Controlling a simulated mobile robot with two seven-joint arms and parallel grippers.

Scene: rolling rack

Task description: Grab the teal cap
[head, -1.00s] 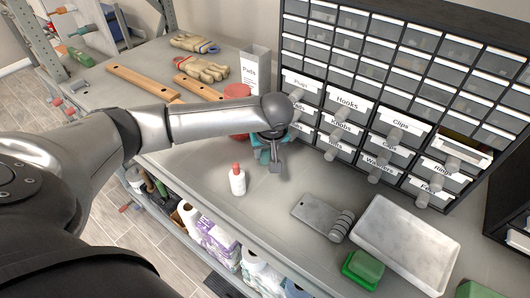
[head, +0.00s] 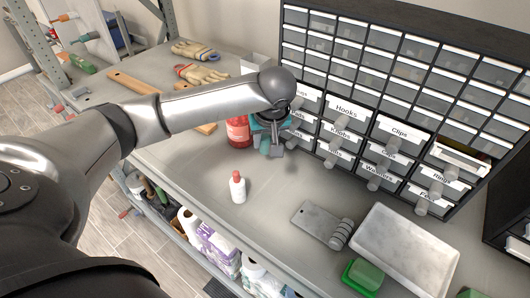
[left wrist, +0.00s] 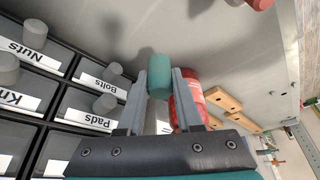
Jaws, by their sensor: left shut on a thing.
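The teal cap (left wrist: 159,75) is a small rounded cylinder in the left wrist view, between the two grey fingertips. My left gripper (left wrist: 159,82) is shut on it, with a finger against each side. In the head view my left gripper (head: 277,150) hangs over the bench, in front of the left end of the labelled drawers. I cannot make out the cap for certain there. My right gripper is not in view.
A red container (head: 237,132) stands just left of the gripper. A white bottle with a red top (head: 237,187) stands nearer. The drawer cabinet (head: 375,152) has protruding handles. A pale tray (head: 405,250), a metal plate (head: 316,222) and a green box (head: 362,275) lie to the right.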

